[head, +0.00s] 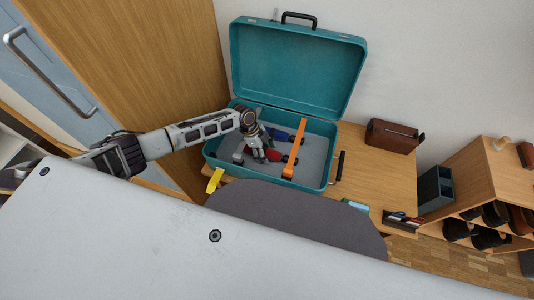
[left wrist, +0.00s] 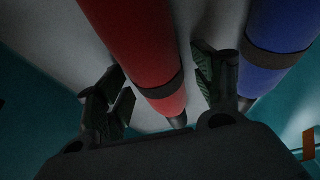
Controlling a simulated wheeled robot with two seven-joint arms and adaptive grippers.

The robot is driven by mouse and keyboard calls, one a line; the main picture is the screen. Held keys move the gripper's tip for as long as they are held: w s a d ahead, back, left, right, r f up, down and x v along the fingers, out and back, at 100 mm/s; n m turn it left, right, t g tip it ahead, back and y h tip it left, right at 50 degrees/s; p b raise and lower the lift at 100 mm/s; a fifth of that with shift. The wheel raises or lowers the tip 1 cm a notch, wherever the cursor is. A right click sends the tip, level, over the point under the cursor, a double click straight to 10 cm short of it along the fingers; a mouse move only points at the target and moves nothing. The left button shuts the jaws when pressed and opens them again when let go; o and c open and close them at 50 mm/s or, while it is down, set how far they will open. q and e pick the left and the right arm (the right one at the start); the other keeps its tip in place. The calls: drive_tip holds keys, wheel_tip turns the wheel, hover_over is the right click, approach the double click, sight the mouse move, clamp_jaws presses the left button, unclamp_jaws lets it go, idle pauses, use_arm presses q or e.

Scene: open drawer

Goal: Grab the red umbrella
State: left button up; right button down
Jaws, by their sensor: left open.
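The red umbrella (head: 273,155) lies in the open teal suitcase on the desk, partly hidden behind my left gripper in the head view. In the left wrist view the red umbrella (left wrist: 137,40) runs from the top down to a dark band and tip between my fingers. My left gripper (head: 259,155) is inside the suitcase; in the left wrist view its open fingers (left wrist: 160,90) stand on either side of the red umbrella. I cannot tell whether they touch it. My right gripper is not in view.
A blue umbrella (head: 278,134) lies close beside the red one and also shows in the left wrist view (left wrist: 275,50). An orange bar (head: 294,150) crosses the suitcase (head: 318,183). The suitcase lid (head: 297,68) stands open behind. A brown case (head: 393,136) stands on the desk.

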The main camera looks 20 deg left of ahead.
sight(266, 150)
use_arm(q)
drive_tip(key=shift+f, duration=0.25)
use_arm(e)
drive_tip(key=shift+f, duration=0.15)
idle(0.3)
use_arm(q)
drive_tip(key=shift+s, duration=0.1)
drive_tip(key=c, duration=1.3)
